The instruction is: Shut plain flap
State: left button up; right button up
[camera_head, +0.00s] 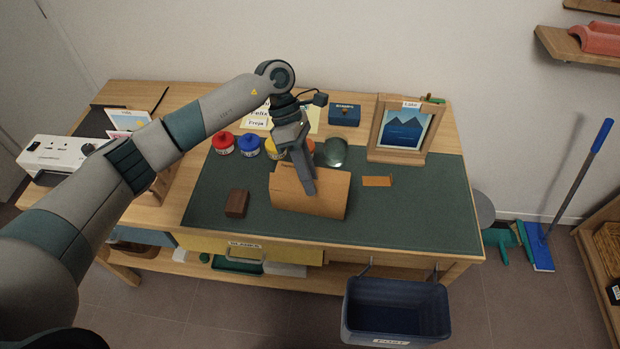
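A brown cardboard-coloured box (330,193) stands on the dark green desk mat, near the front middle of the table. Its upper face looks like a plain flap sloping towards me; I cannot tell how far it stands open. My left gripper (309,186) reaches down from above, with its fingers over the box's top near the middle. I cannot tell whether they touch it. The fingers overlap in this view, so their opening is unclear, and nothing shows held between them. My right gripper is not in view.
Red (223,143) and blue (248,145) lidded jars stand behind the box, with a dark green rounded object (335,152). A brown block (236,203) lies left. A picture frame (403,130) stands back right. The mat (430,205) is clear at right. A blue bin (395,312) hangs in front.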

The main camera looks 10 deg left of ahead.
pick_arm(q)
jog(key=v, duration=1.7)
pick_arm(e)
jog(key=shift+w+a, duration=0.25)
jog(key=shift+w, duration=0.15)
pick_arm(q)
jog(key=shift+f, duration=0.1)
